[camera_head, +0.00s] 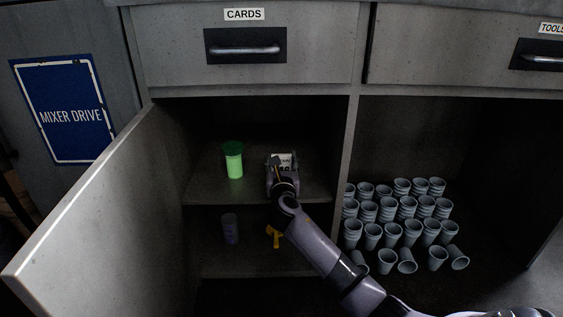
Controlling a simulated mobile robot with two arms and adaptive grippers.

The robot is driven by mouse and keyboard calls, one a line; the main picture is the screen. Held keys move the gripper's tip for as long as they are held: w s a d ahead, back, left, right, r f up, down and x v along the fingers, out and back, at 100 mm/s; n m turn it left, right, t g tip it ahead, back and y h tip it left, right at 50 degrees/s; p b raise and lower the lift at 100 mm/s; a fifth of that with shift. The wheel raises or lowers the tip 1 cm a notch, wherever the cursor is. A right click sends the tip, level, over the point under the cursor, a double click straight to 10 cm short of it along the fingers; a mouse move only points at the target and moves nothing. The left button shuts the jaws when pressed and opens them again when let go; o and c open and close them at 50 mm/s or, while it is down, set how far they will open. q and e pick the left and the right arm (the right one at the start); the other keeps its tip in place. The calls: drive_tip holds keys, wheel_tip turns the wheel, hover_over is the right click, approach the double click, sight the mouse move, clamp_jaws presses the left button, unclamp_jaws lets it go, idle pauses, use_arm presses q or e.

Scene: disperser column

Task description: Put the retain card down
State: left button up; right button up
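The retain card (282,158) is a small pale card with dark print, on or just above the upper shelf of the open cabinet. My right gripper (281,168) is at the card, its arm reaching in from the lower right. The wrist hides most of the fingers, so I cannot tell whether they are closed on the card or apart from it. A green-lidded jar (233,160) with light green contents stands on the same shelf, left of the card. My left gripper is not in view.
The cabinet door (90,210) stands open at left. The lower shelf holds a dark purple cup (230,229) and a yellow object (273,237). Several grey cups (387,262) fill the right compartment. The CARDS drawer (245,47) above is shut. Some upper shelf is free between jar and card.

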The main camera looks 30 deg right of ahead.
drive_tip(key=o, duration=0.4)
drive_tip(key=shift+o, duration=0.2)
